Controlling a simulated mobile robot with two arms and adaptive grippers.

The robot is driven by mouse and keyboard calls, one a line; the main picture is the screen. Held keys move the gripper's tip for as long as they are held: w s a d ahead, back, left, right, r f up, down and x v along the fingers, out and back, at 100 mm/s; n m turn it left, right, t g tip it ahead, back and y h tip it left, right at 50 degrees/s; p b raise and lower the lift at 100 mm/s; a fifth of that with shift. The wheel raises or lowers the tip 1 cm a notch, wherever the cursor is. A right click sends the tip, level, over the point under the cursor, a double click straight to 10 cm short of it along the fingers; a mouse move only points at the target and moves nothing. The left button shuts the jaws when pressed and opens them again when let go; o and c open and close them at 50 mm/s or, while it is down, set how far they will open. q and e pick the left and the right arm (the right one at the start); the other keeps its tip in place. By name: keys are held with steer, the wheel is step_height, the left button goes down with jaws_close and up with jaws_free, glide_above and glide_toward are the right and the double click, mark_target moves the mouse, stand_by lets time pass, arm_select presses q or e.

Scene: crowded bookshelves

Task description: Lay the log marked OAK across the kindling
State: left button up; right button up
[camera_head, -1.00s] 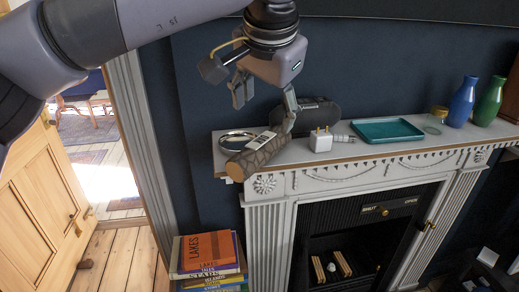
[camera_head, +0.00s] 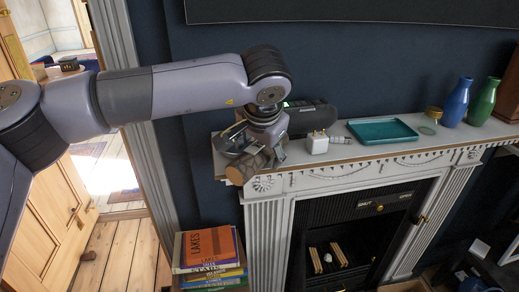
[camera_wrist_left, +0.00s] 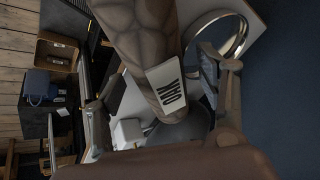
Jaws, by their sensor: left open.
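The log (camera_head: 241,171) has dark bark and a pale cut end. It lies at the left end of the mantelpiece. Its white label, reading OAK, shows in the left wrist view (camera_wrist_left: 170,88). My left gripper (camera_head: 258,150) is low over the log and open. In the left wrist view the log (camera_wrist_left: 140,35) runs between the spread fingers of the left gripper (camera_wrist_left: 160,105); I cannot tell whether they touch it. The kindling (camera_head: 328,258), pale sticks with a small white lump between them, lies inside the open fireplace. My right gripper is out of view.
A metal ring (camera_head: 231,141) lies beside the log. A dark rounded case (camera_head: 313,117), a white plug adapter (camera_head: 317,143), a teal tray (camera_head: 382,130), a jar and blue (camera_head: 456,103) and green vases line the mantel (camera_head: 345,155). Books (camera_head: 210,258) are stacked on the floor below.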

arm_select(q)
steer(key=shift+s, duration=0.1)
steer(key=shift+c, duration=0.8)
steer(key=shift+r, duration=0.1)
jaws_close()
